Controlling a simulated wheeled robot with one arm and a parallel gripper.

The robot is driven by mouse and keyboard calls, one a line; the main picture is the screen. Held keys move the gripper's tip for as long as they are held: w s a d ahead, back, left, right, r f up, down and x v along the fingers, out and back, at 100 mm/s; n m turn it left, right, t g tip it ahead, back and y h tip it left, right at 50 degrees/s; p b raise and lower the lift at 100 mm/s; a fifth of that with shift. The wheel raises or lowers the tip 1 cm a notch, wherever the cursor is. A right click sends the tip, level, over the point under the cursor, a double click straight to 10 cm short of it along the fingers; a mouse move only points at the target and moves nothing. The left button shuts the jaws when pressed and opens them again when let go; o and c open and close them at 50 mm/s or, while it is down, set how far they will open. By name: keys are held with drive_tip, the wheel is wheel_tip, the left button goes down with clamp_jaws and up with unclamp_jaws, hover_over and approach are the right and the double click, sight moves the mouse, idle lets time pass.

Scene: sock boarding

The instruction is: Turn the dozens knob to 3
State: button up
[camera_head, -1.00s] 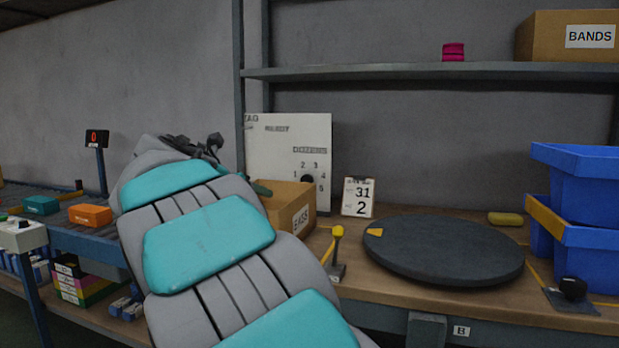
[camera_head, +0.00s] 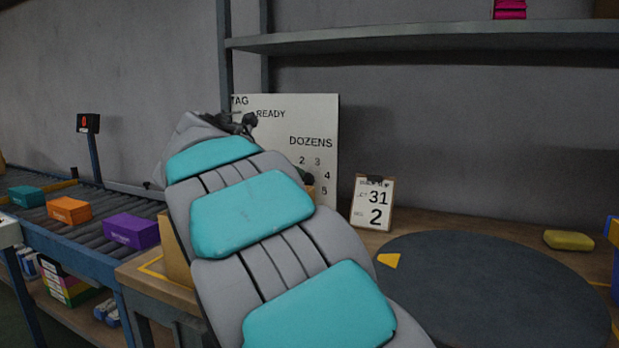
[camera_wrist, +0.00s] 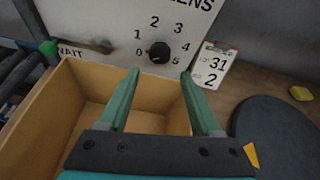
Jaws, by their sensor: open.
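The dozens knob (camera_wrist: 159,54) is a black round knob on a pale upright panel (camera_wrist: 95,22), ringed by the numbers 0 to 5. A small red mark shows at its left side, near the 0. My gripper (camera_wrist: 160,74) is open and empty, its two green fingers pointing toward the panel. In the wrist view the knob shows just beyond and between the fingertips, apart from them; the exact distance cannot be told. In the head view the panel (camera_head: 270,130) shows the DOZENS label, while my arm hides most of the knob area.
An open cardboard box (camera_wrist: 85,95) stands below the panel, under my fingers. A card reading 31 and 2 (camera_head: 372,204) stands right of the panel. A dark round turntable (camera_head: 490,290) lies further right. A conveyor (camera_head: 85,235) with coloured boxes runs at the left.

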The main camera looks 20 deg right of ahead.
sight(304, 179)
drive_tip(key=x, duration=1)
drive_tip(key=shift+s+f, duration=0.1)
drive_tip(key=shift+w+d+f, duration=0.15)
drive_tip(key=shift+w+d, duration=0.25)
drive_tip(key=shift+w, duration=0.05)
